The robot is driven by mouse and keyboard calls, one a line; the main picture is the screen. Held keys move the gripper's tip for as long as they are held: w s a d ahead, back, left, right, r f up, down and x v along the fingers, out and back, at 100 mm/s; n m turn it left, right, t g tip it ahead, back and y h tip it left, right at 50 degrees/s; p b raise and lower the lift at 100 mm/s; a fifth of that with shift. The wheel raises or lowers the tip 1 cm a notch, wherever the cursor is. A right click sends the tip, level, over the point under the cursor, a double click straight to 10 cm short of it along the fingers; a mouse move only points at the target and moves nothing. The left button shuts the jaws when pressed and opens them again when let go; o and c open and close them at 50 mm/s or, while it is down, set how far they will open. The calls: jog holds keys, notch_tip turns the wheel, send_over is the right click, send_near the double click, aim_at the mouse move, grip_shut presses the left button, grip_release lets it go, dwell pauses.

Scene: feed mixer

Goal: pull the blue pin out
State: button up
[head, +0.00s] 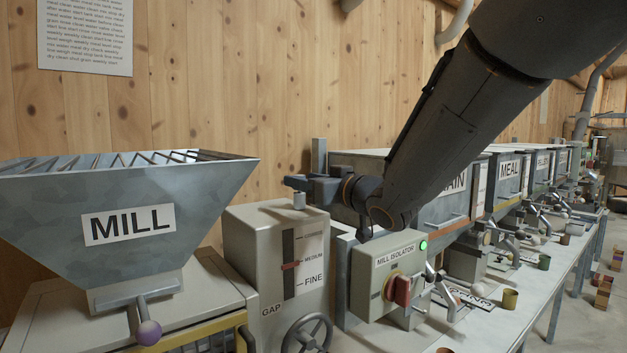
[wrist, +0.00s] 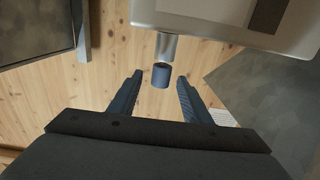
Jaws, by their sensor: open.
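The blue pin (wrist: 161,75) shows in the wrist view as a short dark-blue cylinder in line with a grey metal collar (wrist: 167,47). The collar comes out of the pale box marked GAP; in the head view it stands upright on top of that box (head: 299,201). My gripper (head: 295,182) is level over the collar and hides the blue part there. In the wrist view my gripper (wrist: 160,77) is open, one finger on each side of the pin, with a visible gap on both sides. I cannot tell exactly how deep the pin sits between the fingers.
The GAP box (head: 262,245) has a scale and a handwheel (head: 307,335). The MILL hopper (head: 130,205) stands left. The mill isolator box (head: 388,276) with a red knob and a lit green lamp stands right. Bins (head: 509,171) line the wooden wall behind.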

jog(key=shift+x, duration=1.3)
jog(key=shift+c, duration=0.4)
jog(key=shift+p, duration=0.3)
grip_shut()
